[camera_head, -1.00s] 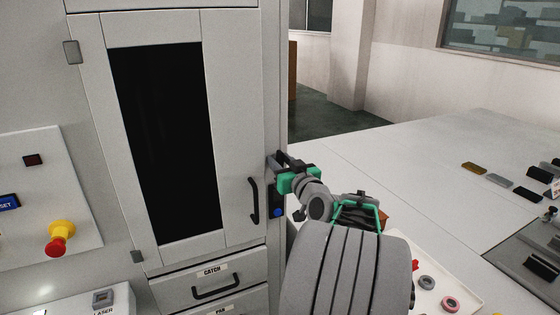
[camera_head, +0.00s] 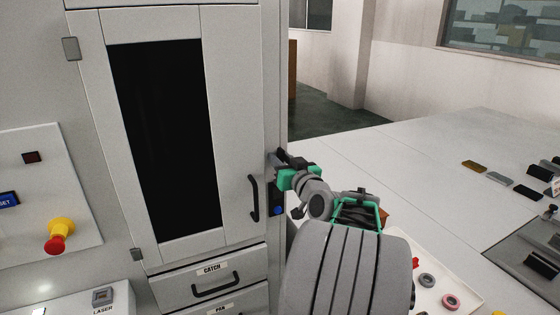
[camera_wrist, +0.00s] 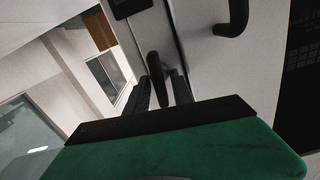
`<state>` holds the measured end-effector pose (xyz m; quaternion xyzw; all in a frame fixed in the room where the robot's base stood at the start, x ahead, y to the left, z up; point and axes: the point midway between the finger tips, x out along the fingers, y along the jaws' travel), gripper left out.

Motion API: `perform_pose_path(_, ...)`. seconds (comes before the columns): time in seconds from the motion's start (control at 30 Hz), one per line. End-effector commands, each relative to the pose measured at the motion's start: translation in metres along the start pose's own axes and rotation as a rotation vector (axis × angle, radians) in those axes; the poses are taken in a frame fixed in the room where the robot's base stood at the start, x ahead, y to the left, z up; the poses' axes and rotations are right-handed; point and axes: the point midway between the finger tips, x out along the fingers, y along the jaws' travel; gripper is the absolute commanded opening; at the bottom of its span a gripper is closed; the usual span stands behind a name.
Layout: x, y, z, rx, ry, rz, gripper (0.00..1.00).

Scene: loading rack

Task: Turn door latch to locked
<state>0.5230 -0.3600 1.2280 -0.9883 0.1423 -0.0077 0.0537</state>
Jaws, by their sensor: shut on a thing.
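The grey cabinet door (camera_head: 225,120) with a dark window is closed in the head view. My gripper (camera_head: 277,156), with green parts, is at the door's right edge, above and right of the black door handle (camera_head: 253,198). In the wrist view the dark latch lever (camera_wrist: 156,68) stands between the two black fingers of my gripper (camera_wrist: 161,84), which are shut on it. In the head view the latch is hidden behind my gripper. The door handle also shows in the wrist view (camera_wrist: 233,18).
A dark plate with a blue button (camera_head: 278,211) is just below my gripper. Drawers (camera_head: 180,289) are under the door. A red and yellow emergency stop (camera_head: 59,236) is at left. The white table (camera_head: 420,160) at right holds small blocks and a tray (camera_head: 400,250).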

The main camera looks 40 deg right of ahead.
Motion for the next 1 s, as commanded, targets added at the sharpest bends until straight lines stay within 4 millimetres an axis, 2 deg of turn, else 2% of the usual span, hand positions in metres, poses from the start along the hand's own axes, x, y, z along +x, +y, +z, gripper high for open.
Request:
perform_pose_path(0.27,-0.0001,0.0019,0.0026,0.193,0.000,0.000,0.00)
perform_pose_path(1.0,0.0000,0.0061,0.0029,0.895,-0.002,0.001,0.00)
